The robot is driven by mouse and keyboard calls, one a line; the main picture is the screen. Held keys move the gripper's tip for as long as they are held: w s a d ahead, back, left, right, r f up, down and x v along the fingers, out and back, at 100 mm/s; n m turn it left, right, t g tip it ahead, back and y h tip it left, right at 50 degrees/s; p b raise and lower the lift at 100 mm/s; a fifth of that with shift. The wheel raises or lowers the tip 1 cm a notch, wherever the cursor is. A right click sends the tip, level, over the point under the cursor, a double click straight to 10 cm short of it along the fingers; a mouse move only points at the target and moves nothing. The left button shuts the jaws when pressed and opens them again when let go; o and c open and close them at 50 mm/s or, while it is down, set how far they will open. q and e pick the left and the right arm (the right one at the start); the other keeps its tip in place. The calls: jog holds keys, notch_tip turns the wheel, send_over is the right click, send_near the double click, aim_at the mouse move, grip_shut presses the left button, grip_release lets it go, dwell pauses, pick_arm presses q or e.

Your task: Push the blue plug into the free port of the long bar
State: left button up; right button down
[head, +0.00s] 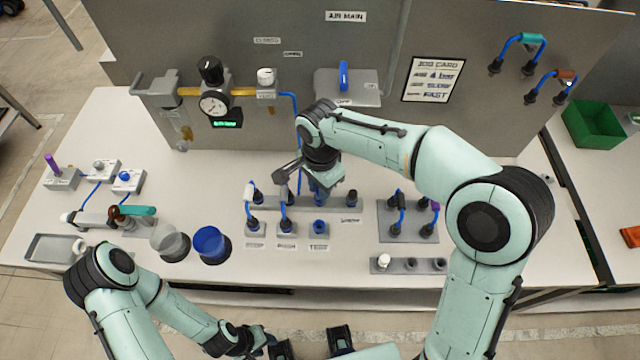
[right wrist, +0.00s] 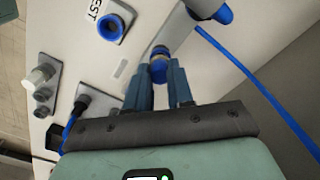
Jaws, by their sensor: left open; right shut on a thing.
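The long grey bar (head: 270,203) lies across the middle of the bench in the head view, with several fittings along its top. My right gripper (head: 320,194) is over the bar's right half, pointing down. In the right wrist view my right gripper (right wrist: 158,88) is shut on the blue plug (right wrist: 158,70), which sits between the fingertips. The port under the plug is hidden, and I cannot tell whether the plug touches the bar. A dark fitting (head: 352,196) stands at the bar's right end. My left gripper (head: 311,346) is open and empty at the bottom edge of the head view.
Small labelled blocks stand in front of the bar; the TEST block has an open blue socket (head: 320,227). A grey plate (head: 408,234) with tubed plugs is to the right. A blue cup (head: 209,243) stands left. A blue tube (right wrist: 255,85) runs close beside my right gripper.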

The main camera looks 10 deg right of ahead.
pick_arm(q)
jog(key=shift+s+f, duration=0.1)
jog(key=shift+f, duration=0.2)
pick_arm(e)
jog(key=shift+f, duration=0.4)
dwell(0.4)
jog(key=shift+c, duration=1.8)
grip_release()
pick_arm(q)
jog(key=shift+r, duration=0.15)
pick_arm(e)
jog(key=shift+r, duration=0.15)
jog(key=shift+r+p, duration=1.55)
jog(key=shift+r, duration=1.35)
pick_arm(q)
jog(key=w+r, duration=0.1)
jog(key=r, duration=0.1)
jog(key=w+r, duration=0.1)
jog(key=r, duration=0.1)
jog(key=shift+w, duration=0.3)
